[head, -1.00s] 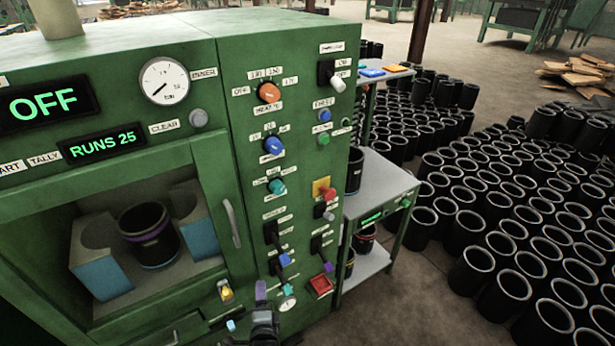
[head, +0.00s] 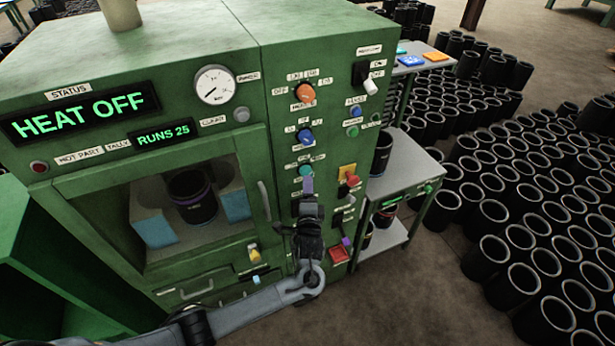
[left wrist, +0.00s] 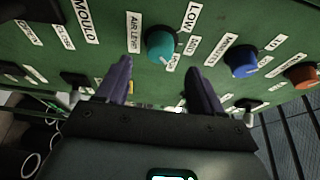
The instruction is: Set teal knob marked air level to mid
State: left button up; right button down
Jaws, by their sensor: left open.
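The teal knob (head: 305,171) is on the front of the green machine's right panel, below a blue knob (head: 306,135). It also shows in the left wrist view (left wrist: 161,43), next to the labels "AIR LEVEL" and "LOW"; another small label at its edge is hard to read. I cannot tell which mark the knob points to. My left gripper (head: 307,186) is just below the teal knob. In the left wrist view its two purple fingers (left wrist: 160,75) are apart and empty, one on each side of the knob's line but short of it. My right gripper is not in view.
An orange knob (head: 305,93), switches and a red button (head: 338,254) crowd the panel. The status display (head: 80,112) reads "HEAT OFF". A side table (head: 408,165) stands to the right, with many black sleeves (head: 490,215) on the floor beyond.

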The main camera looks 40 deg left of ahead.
aim_at(307, 172)
pick_arm(q)
jog(key=x, duration=0.6)
jog(key=c, duration=1)
jog(key=shift+c, duration=0.2)
jog(key=shift+f, duration=0.1)
